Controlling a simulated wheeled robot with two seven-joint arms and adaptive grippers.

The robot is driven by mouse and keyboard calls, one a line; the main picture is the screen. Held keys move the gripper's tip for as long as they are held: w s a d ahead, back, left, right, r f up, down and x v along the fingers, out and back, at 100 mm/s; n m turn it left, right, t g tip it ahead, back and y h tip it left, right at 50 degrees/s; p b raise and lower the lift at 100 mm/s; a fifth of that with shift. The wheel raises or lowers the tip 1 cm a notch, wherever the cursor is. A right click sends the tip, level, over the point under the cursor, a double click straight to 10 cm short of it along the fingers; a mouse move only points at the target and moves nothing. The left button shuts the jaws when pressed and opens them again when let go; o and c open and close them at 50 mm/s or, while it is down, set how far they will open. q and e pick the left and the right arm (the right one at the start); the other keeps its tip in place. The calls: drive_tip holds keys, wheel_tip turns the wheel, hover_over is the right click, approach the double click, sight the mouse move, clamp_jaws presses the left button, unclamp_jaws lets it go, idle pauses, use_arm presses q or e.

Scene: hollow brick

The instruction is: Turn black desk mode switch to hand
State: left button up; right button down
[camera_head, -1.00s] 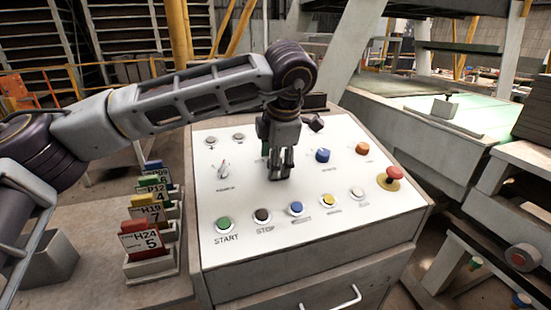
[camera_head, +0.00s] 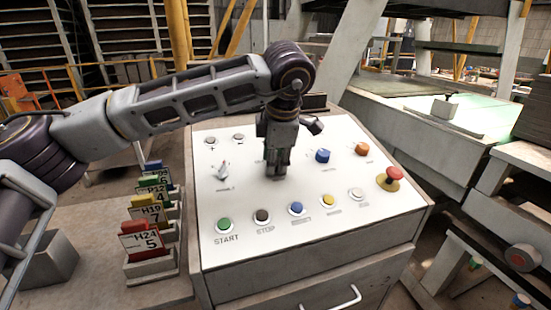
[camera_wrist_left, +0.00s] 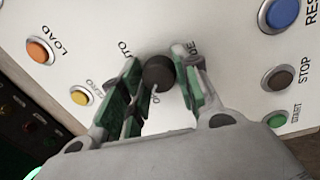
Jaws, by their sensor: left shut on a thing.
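The black mode switch (camera_wrist_left: 158,72) is a round dark knob on the white desk panel, between the green-padded fingers of my left gripper in the wrist view. My left gripper (camera_head: 275,170) is shut on this knob and points down at the panel. In the head view the gripper covers the knob. In the wrist view, part of the lettering around the knob shows, including the end of a word "AUTO". The fingers hide the rest, and I cannot read which position the knob is at. My right gripper is not in view.
A white selector (camera_head: 222,170) stands left of my gripper. A blue knob (camera_head: 322,156), an orange button (camera_head: 361,149) and a red mushroom button (camera_head: 394,173) are to the right. A row of buttons, with green START (camera_head: 223,224), lies in front. Numbered tags (camera_head: 146,240) stand left.

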use_arm(q)
drive_tip(key=shift+m, duration=0.7)
drive_tip(key=shift+a+m, duration=0.1)
drive_tip(key=shift+m, duration=0.6)
drive_tip(key=shift+m+p, duration=0.4)
drive_tip(key=shift+m, duration=1.1)
drive_tip(key=shift+m+h, duration=0.3)
drive_tip(key=shift+m, duration=0.5)
drive_tip(key=shift+m+p, duration=0.3)
drive_tip(key=shift+m, duration=0.2)
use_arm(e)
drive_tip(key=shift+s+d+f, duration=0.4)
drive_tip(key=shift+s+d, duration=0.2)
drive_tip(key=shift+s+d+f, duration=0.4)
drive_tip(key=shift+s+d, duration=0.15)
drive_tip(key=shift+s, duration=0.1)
use_arm(q)
drive_tip(key=o, duration=1)
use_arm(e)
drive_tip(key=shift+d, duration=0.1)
